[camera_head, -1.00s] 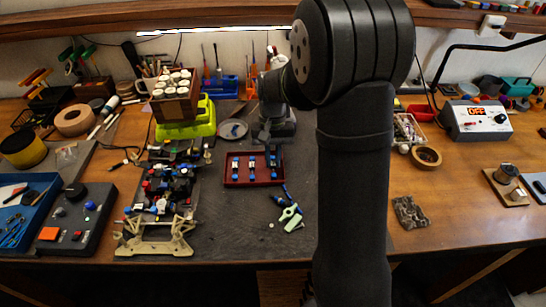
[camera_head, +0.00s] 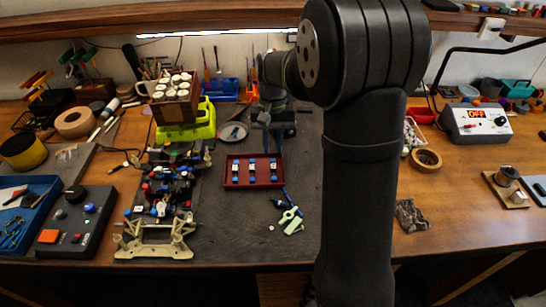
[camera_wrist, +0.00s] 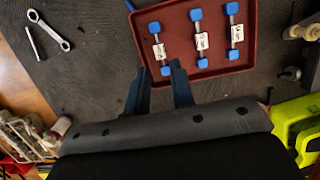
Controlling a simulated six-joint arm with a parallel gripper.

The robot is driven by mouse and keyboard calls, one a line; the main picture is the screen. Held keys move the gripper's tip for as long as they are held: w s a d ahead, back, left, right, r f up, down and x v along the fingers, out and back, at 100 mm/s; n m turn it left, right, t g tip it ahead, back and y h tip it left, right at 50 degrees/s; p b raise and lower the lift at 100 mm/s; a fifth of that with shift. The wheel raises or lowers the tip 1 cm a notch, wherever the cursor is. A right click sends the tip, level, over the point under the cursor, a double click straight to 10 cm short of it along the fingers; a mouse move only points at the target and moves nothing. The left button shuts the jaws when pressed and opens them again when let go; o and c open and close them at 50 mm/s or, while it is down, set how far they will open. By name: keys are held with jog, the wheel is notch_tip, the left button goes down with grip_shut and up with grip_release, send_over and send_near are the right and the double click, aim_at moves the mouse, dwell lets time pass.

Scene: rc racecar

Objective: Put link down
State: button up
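A dark red tray (camera_head: 230,183) lies on the grey mat and also shows in the wrist view (camera_wrist: 217,17). In the wrist view it holds three separate links with blue ends and white labels: a left link (camera_wrist: 159,50), a middle link (camera_wrist: 200,40) and a right link (camera_wrist: 236,33). My gripper (camera_wrist: 162,66) is open at the tray's edge. Its fingers stand apart on either side of the left link's near end, with no clear grip on it. In the head view my gripper (camera_head: 273,147) is just behind the tray's right part.
A partly built car chassis (camera_head: 165,190) stands left of the tray. Blue and pale green parts (camera_head: 290,218) lie in front of it at the right. A lime green bin (camera_head: 203,122) is behind left. Some mat around the tray is bare.

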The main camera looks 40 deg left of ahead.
aim_at(273, 166)
jog(key=v, duration=0.6)
jog(key=shift+r, duration=0.4)
jog(key=shift+f, duration=0.1)
jog(key=x, duration=1.2)
jog(key=shift+f, duration=0.3)
notch_tip(273, 166, up, 3)
jog(key=shift+r, duration=0.8)
